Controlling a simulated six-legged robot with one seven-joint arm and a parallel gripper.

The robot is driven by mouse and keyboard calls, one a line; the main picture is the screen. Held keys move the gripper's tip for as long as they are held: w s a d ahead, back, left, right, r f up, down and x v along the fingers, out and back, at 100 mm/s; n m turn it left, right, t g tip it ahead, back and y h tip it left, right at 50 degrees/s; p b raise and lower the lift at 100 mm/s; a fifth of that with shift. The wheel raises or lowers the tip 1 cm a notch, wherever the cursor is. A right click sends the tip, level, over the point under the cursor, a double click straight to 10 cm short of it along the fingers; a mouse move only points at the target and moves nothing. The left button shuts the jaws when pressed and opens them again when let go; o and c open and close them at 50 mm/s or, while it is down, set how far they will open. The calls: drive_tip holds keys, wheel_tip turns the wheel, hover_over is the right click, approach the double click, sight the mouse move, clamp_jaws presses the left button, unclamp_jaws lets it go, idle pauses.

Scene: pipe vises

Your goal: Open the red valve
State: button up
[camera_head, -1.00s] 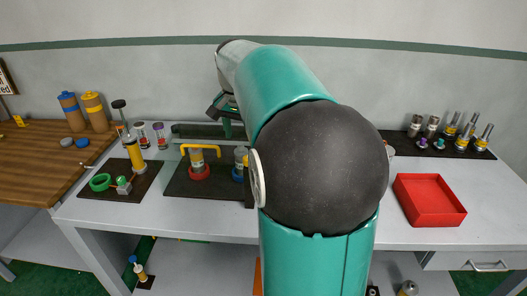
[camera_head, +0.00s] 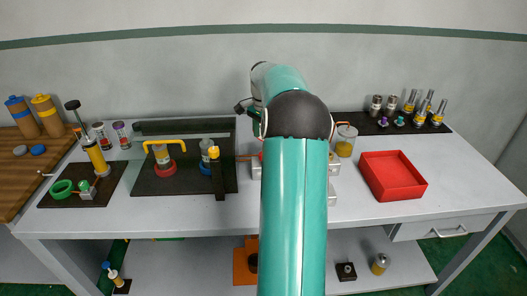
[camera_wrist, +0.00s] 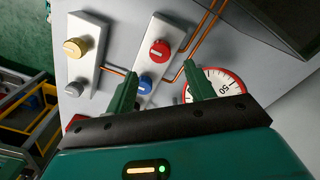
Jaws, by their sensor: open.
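In the wrist view a round red valve knob (camera_wrist: 160,50) sits on a white block, above a blue knob (camera_wrist: 145,83) on the same block. My gripper (camera_wrist: 161,70) has its two green fingers apart and empty. The red knob appears between and beyond the fingertips; it is not touched. In the head view my arm hides most of this valve group. A small gripper part shows beside the arm (camera_head: 250,108).
In the wrist view a gold knob (camera_wrist: 75,47) and a silver knob (camera_wrist: 73,89) sit on another block at left. A round gauge (camera_wrist: 214,88) is beside the right finger. Copper pipes link the blocks. In the head view a red tray (camera_head: 392,176) stands right.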

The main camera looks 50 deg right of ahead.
wheel_tip(320, 180, down, 7)
drive_tip(key=shift+f, duration=0.1)
idle(0.3)
drive_tip(key=c, duration=1)
